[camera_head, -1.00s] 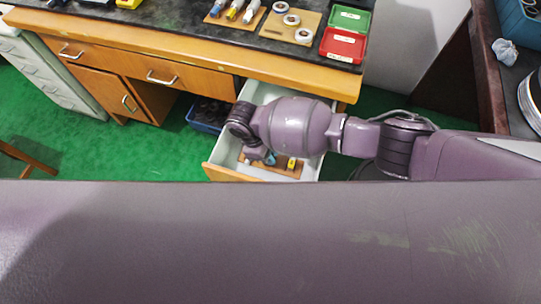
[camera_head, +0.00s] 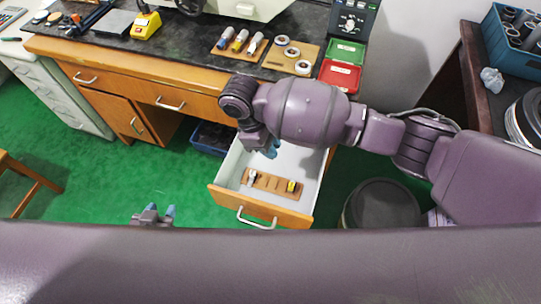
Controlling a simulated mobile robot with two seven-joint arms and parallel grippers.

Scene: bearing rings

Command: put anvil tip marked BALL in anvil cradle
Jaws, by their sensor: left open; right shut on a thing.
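A wooden holder (camera_head: 272,191) lies in the open drawer, with a pale, dark-ended piece (camera_head: 251,177) at its left and a yellow-marked piece (camera_head: 292,186) at its right. No lettering is readable, so I cannot tell which piece is marked BALL or whether this holder is the anvil cradle. My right gripper (camera_head: 270,150) is above the back left of the drawer, apart from the holder. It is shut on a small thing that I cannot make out. My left gripper (camera_head: 153,214) is open, low over the green floor, left of the drawer; my own body hides its lower part.
The open drawer (camera_head: 259,215) juts from the wooden bench. On the bench top are a board with several coloured tools (camera_head: 240,41), a board with white rings (camera_head: 292,57), and a green and red box (camera_head: 341,67). A dark bin (camera_head: 382,208) stands right of the drawer.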

